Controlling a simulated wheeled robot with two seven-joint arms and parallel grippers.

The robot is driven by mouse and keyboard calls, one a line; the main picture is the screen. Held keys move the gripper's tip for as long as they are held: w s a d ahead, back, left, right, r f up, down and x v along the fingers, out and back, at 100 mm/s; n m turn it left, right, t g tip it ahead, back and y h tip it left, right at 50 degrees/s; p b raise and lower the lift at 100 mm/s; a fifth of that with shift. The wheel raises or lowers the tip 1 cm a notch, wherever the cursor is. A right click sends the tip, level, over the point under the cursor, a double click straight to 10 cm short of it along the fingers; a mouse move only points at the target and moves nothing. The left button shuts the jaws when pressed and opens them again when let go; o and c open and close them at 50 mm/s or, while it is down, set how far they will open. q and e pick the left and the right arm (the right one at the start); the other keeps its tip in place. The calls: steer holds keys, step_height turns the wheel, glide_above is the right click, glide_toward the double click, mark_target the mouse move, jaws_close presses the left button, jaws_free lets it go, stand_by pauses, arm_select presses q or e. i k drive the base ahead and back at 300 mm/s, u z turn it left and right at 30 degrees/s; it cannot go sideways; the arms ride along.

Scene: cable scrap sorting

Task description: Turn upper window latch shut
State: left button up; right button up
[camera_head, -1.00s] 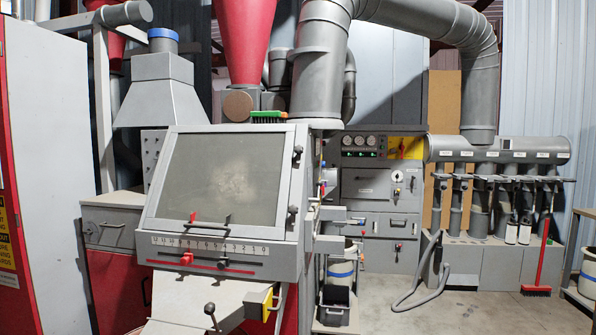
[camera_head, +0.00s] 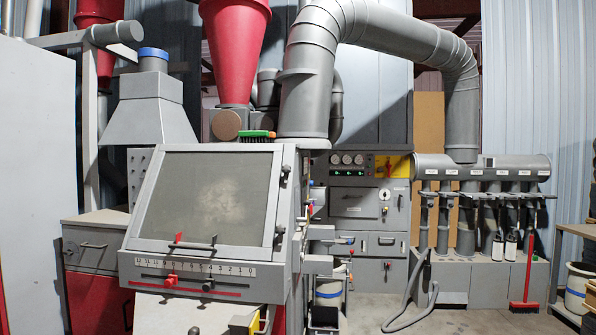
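The machine's window (camera_head: 207,197) is a dark, dusty pane in a grey sloped frame, left of centre. The upper window latch (camera_head: 285,170) is a small dark knob high on the frame's right side. The lower latch (camera_head: 280,231) is a similar dark knob farther down that side. Both are too small to tell whether they are turned shut. The window looks closed, with a dark handle bar (camera_head: 197,246) at its bottom edge. Neither gripper is in view.
A numbered scale with a red slider (camera_head: 171,280) lies below the window. Grey boxes (camera_head: 320,249) jut out right of the frame. A control panel (camera_head: 360,170) stands behind. A hose (camera_head: 410,300) lies on the floor to the right, near a red broom (camera_head: 526,280).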

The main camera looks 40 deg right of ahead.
mark_target(286, 169)
steer(key=z, duration=0.5)
steer(key=k, duration=0.6)
steer(key=z, duration=1.3)
steer(key=i, duration=0.85)
steer(key=z, duration=0.45)
steer(key=i, duration=0.9)
steer(key=u, duration=0.4)
